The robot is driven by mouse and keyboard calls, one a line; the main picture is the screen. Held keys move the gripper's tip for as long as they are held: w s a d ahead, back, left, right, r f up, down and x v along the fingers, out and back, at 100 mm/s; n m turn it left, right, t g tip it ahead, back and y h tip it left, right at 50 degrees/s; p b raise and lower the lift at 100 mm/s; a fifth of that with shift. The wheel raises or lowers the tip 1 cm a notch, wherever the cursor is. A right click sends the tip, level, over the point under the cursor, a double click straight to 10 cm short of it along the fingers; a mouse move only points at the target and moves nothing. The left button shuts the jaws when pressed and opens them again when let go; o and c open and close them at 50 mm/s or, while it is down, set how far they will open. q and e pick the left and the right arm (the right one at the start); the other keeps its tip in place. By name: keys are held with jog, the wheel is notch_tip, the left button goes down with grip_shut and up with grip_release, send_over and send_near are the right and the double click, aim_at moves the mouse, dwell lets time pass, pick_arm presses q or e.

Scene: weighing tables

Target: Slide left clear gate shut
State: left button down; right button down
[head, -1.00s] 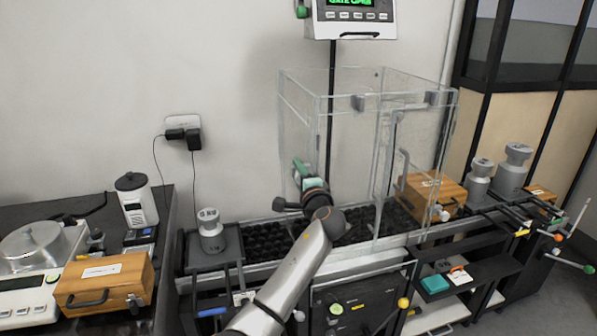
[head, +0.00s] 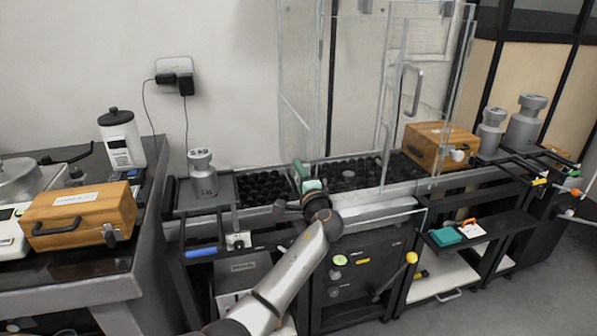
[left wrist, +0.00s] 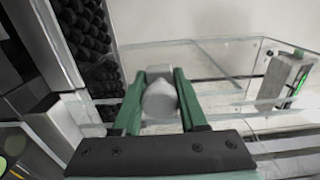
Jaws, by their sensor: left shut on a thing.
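The clear enclosure stands over the black roller bed (head: 262,188) in the head view. Its left clear gate (head: 298,95) is the transparent pane on the left side; its exact edges are hard to make out. My left gripper (head: 308,184) is at the lower front left of the enclosure. In the left wrist view, its green fingers (left wrist: 158,95) are shut on a grey handle (left wrist: 160,103), with clear panes behind it. The gripper hides the handle in the head view. My right gripper is not in view.
A grey weight (head: 202,178) stands left of the rollers. A wooden case (head: 442,146) and larger weights (head: 525,122) stand at the right. Another wooden case (head: 80,215) is on the left table. A display box (left wrist: 287,76) shows in the left wrist view.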

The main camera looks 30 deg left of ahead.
pick_arm(q)
jog(key=shift+f, duration=0.55)
jog(key=shift+c, duration=2.4)
grip_release()
jog(key=shift+r, duration=0.1)
jog(key=shift+s+d, duration=0.35)
jog(key=shift+d, duration=0.05)
jog(key=p+v, duration=0.1)
jog(key=v, duration=1)
jog(key=shift+s, duration=0.2)
jog(key=shift+d, duration=0.1)
